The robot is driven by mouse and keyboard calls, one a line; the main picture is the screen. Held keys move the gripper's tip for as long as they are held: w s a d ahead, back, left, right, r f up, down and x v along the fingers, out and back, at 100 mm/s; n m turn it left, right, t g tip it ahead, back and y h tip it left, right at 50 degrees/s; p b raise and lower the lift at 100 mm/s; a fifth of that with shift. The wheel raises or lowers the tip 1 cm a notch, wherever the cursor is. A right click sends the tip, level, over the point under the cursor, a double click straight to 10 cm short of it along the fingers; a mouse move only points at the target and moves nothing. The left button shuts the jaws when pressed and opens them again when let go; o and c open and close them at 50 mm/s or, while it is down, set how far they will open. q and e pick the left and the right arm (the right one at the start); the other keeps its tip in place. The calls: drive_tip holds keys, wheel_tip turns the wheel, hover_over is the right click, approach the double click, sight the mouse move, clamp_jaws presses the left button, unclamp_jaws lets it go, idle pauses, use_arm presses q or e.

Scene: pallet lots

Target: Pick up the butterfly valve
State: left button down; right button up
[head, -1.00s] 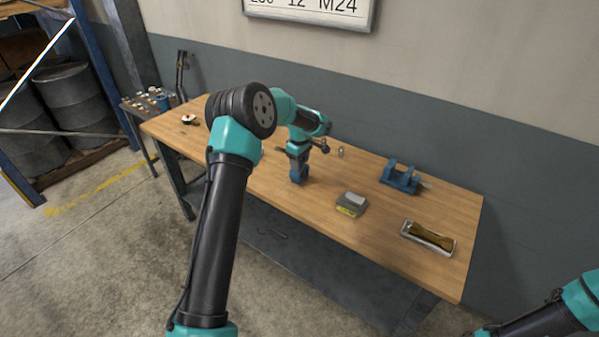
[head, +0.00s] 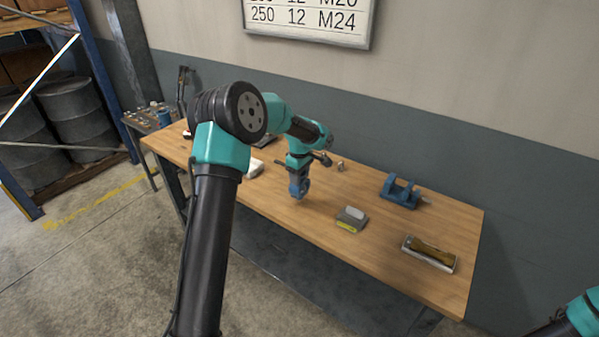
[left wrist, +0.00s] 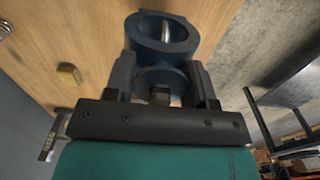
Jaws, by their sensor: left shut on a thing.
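The butterfly valve (head: 298,191) is a small blue ring-shaped body in the head view, at the tip of my left arm over the middle of the workbench. My left gripper (head: 299,178) points down and is shut on it. In the left wrist view the valve (left wrist: 150,30) shows its round bore with a pale disc inside, and its neck sits between the two dark fingers of my left gripper (left wrist: 160,72). I cannot tell whether the valve is clear of the bench top. My right gripper is out of view.
On the wooden workbench (head: 330,249) are a grey block with a yellow label (head: 350,220), a blue vise-like fixture (head: 401,192), a tray with a brown item (head: 430,253) and a white item (head: 255,168). Bare wood lies around the left gripper. A small side table (head: 150,122) stands at the left.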

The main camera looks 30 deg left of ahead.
use_arm(q)
drive_tip(key=s+d+r, duration=0.1)
drive_tip(key=s+d, duration=0.5)
drive_tip(key=s, duration=0.4)
drive_tip(key=shift+r, duration=0.1)
idle(0.3)
